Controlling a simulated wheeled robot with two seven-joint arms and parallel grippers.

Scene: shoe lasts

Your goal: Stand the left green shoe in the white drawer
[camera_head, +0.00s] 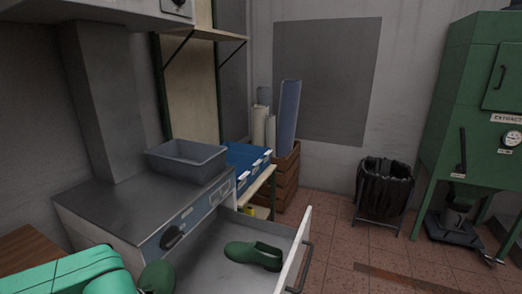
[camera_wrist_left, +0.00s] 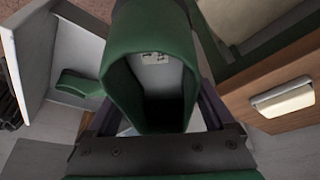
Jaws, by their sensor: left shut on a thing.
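The white drawer (camera_head: 294,258) is pulled open at the bottom of the head view. One green shoe (camera_head: 256,255) lies inside it, towards the front panel; it also shows in the left wrist view (camera_wrist_left: 80,84). A second green shoe (camera_head: 157,277) shows at the bottom edge of the head view, left of the drawer's interior. My left gripper (camera_wrist_left: 152,105) is shut on this second shoe, whose open top faces the wrist camera. Its fingers are mostly hidden in the head view. My right gripper is in neither view.
A metal worktop (camera_head: 115,208) with a grey bin (camera_head: 187,161) stands behind the drawer. A blue box (camera_head: 247,160), a wooden crate (camera_head: 285,180) with rolls and a black waste bin (camera_head: 385,186) stand farther back. The drawer floor left of the lying shoe is clear.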

